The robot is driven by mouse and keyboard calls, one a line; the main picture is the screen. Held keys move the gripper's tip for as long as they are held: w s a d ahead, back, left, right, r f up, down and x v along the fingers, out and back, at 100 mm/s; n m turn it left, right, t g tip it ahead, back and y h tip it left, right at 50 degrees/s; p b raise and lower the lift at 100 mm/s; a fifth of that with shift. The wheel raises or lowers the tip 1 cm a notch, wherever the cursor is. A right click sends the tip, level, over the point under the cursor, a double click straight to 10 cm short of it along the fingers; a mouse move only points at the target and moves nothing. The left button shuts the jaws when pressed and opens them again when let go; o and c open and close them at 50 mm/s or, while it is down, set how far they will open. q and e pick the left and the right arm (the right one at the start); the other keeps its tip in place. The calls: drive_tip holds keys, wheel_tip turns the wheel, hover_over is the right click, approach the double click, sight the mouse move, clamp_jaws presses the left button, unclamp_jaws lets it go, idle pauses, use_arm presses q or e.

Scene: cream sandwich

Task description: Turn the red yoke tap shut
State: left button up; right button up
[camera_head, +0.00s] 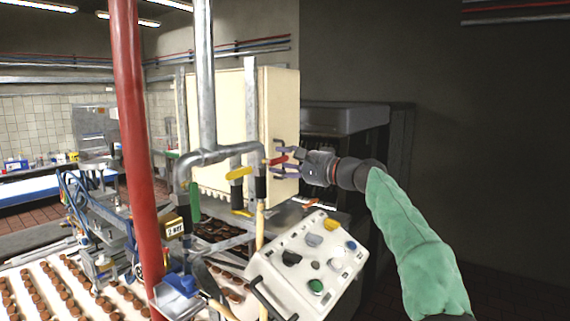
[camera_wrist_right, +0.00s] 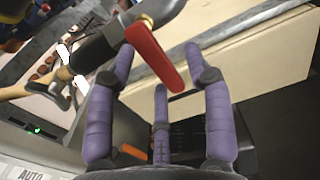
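The red yoke tap handle (camera_head: 277,160) is at the right end of the grey pipework in the head view. In the right wrist view the red handle (camera_wrist_right: 155,57) slants from upper left to lower right, beside a dark pipe end with a brass fitting. My right gripper (camera_head: 277,156) reaches in from the right, with its purple fingers around the handle. In the wrist view the gripper (camera_wrist_right: 160,65) has its fingers spread either side of the handle, with gaps visible. Whether any finger touches it I cannot tell. My left gripper does not show.
Close by are a yellow handle (camera_head: 240,172) and a green handle (camera_head: 194,203) on the pipes. A white control panel (camera_head: 274,267) with coloured knobs stands below my right arm. A red post (camera_head: 131,120) rises at left. A cream cabinet (camera_head: 283,100) is behind the pipes.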

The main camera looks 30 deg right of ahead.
drive_tip(key=v, duration=1.2)
idle(0.6)
